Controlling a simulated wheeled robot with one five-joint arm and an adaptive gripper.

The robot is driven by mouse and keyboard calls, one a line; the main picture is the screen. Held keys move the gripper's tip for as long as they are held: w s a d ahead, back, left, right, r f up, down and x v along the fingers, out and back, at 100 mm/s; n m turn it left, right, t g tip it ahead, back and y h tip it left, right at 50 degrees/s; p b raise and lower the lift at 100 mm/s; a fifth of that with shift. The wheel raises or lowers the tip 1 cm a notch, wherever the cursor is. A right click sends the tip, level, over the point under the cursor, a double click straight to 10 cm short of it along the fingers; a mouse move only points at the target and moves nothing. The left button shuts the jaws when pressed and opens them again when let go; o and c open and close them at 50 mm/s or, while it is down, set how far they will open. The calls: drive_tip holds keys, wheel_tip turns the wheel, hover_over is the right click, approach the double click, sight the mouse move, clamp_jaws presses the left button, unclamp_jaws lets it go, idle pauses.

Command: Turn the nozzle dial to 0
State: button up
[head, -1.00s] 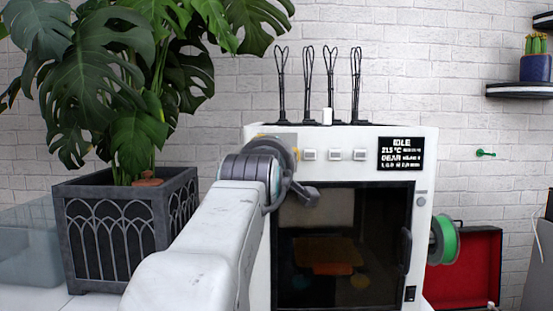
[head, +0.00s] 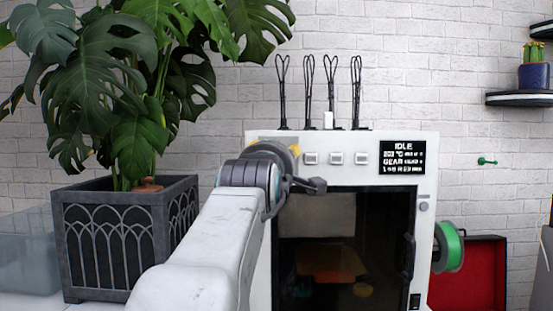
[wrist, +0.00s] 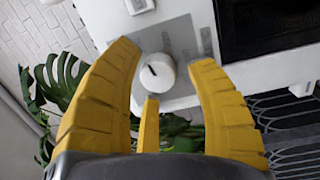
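The nozzle dial (wrist: 160,76) is a round white knob with a short dark mark, on a grey plate (wrist: 183,42) with faint printing too blurred to read. My gripper (wrist: 165,55) is open, its yellow fingers spread on either side of the dial with gaps visible; I cannot tell whether any finger touches it. In the head view, my wrist hides the dial at the upper left of the white printer (head: 425,230); slivers of yellow finger show there. The printer's black display (head: 402,157) reads IDLE, with a temperature line and smaller lines I cannot read surely.
Several square buttons (head: 336,158) line the panel right of my wrist. The dark printer door (head: 340,230) lies below. A leafy plant in a dark planter (head: 120,235) stands close on the left. A green filament spool (head: 450,247) hangs on the right side.

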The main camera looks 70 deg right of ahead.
drive_tip(key=shift+o, duration=0.2)
drive_tip(key=shift+s+a, duration=0.1)
drive_tip(key=v, duration=1.1)
drive_tip(key=shift+a, duration=0.4)
